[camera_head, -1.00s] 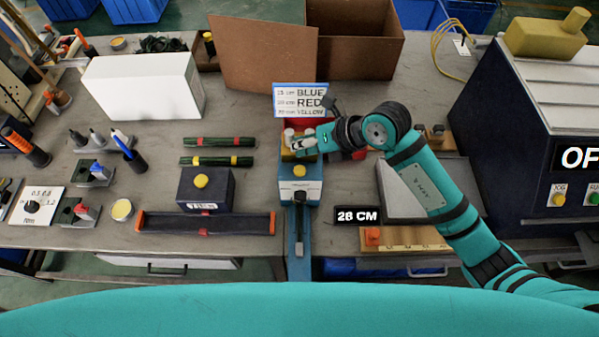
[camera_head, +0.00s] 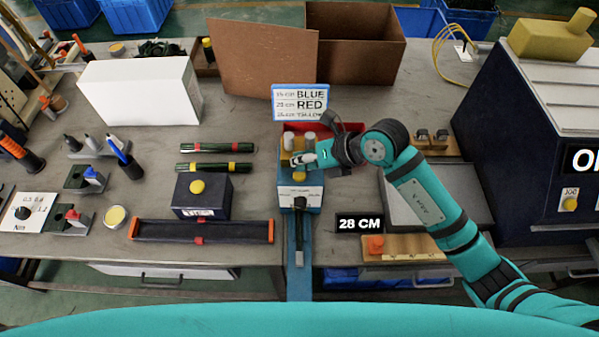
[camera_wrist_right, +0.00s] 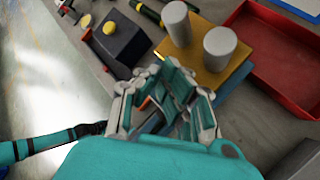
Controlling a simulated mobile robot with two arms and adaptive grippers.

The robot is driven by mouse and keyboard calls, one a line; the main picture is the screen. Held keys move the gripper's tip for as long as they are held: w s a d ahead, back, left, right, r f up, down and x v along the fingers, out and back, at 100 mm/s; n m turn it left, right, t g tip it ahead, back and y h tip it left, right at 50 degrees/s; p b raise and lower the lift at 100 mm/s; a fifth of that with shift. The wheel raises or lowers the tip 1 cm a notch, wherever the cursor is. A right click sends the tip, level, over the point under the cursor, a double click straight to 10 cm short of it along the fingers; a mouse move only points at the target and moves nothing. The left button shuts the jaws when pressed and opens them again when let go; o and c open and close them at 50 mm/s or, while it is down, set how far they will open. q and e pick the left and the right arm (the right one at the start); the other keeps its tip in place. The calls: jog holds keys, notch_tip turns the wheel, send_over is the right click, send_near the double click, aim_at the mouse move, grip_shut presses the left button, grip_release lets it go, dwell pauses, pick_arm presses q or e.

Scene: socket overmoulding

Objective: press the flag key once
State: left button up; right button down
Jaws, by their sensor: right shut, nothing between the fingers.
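No key marked with a flag can be made out. A dark box with a yellow round button (camera_head: 197,187) stands left of the blue press-like fixture (camera_head: 301,195); the button also shows in the right wrist view (camera_wrist_right: 109,28). The fixture has a yellow top carrying two grey cylinders (camera_wrist_right: 220,46), also visible in the head view (camera_head: 288,140). My right gripper (camera_head: 298,160) is shut and empty, over the fixture's top, just on the near side of the cylinders; contact cannot be told. In the right wrist view the fingers (camera_wrist_right: 165,97) partly hide the fixture. My left gripper is out of view.
A red tray (camera_wrist_right: 270,60) lies behind the fixture. A colour sign (camera_head: 300,101) stands behind it. Two dark tubes (camera_head: 217,148) lie left.

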jog(key=shift+f, duration=0.15)
dwell(0.7)
jog(key=shift+f+b, duration=0.25)
jog(key=shift+b, duration=0.05)
jog(key=shift+s+f+b, duration=0.15)
jog(key=shift+f+b, duration=0.2)
jog(key=shift+f, duration=0.35)
dwell(0.6)
jog(key=shift+d+r+p, duration=0.1)
jog(key=shift+r+p, duration=0.6)
jog(key=shift+r, duration=0.35)
jog(key=shift+w+r, duration=0.2)
notch_tip(320, 180, up, 5)
jog(key=p, duration=0.4)
jog(key=shift+f, duration=0.2)
